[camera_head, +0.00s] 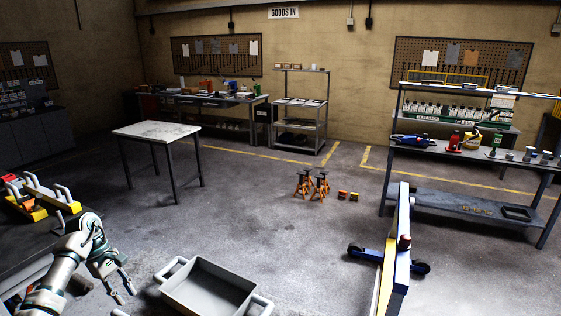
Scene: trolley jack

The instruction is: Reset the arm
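My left arm comes in at the lower left. Its gripper (126,296) points down and forward over the floor, between the dark bench at left and the grey crate. Its fingers are apart and nothing shows between them. My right gripper is not in view. A blue and yellow wheeled piece of equipment (402,262), perhaps the trolley jack, stands at the lower right. It has a tall blue bar, a reddish knob and black wheels on either side. Its lower end is cut off by the picture's bottom edge.
A grey open crate (237,293) with handles sits at bottom centre and looks empty. Orange jack stands (312,184) stand on the floor beyond. A light-topped table (157,130) is at left, a loaded shelf bench (450,198) at right. The middle floor is clear.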

